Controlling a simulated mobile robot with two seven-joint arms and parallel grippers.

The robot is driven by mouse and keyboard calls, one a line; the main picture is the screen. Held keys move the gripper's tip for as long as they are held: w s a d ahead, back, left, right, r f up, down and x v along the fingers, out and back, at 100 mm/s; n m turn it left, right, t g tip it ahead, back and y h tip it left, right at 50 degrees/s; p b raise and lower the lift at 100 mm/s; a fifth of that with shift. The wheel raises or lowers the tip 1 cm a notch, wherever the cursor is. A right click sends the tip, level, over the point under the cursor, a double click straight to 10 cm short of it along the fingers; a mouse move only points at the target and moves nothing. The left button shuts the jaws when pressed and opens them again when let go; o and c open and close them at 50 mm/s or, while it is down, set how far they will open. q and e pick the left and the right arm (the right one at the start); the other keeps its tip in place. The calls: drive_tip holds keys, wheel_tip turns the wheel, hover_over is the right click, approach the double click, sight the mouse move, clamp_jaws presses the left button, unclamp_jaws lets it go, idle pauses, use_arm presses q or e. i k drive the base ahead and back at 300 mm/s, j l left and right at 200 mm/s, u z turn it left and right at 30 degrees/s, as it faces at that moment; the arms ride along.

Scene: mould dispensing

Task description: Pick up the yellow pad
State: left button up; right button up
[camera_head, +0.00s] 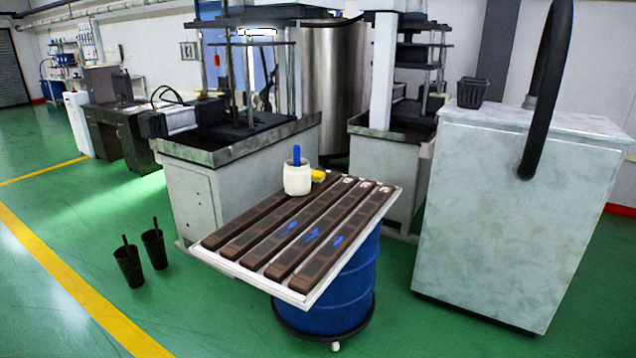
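The yellow pad (318,176) lies at the back edge of the tray on the blue drum, just right of a white cup (297,180). Only a small part of the pad shows; the cup seems to cover its left end. The cup holds something with a blue handle (296,155) standing upright. The tray (240,272) carries several long dark brown mould bars (300,232), some with blue marks on top. Neither of my grippers is in view.
The blue drum (338,300) stands on a wheeled base. Two dark buckets (128,266) (154,249) stand on the green floor at left. Press machines (235,145) stand behind, and a grey cabinet (510,215) with a black bin (472,92) and thick black hose (545,90) is at right. Floor at front left is clear.

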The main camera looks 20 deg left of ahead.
sight(317, 176)
drive_tip(key=i+l+u, duration=0.8)
drive_tip(key=i+l, duration=0.15)
drive_tip(key=l, duration=0.15)
drive_tip(key=i+l+u, duration=0.15)
drive_tip(key=l, duration=0.2)
drive_tip(key=i+l, duration=0.2)
drive_tip(key=l, duration=0.15)
drive_tip(key=i+l, duration=0.2)
drive_tip(key=l, duration=0.15)
drive_tip(key=i+l, duration=0.15)
drive_tip(key=l, duration=0.15)
drive_tip(key=i+l, duration=0.2)
drive_tip(key=l, duration=0.15)
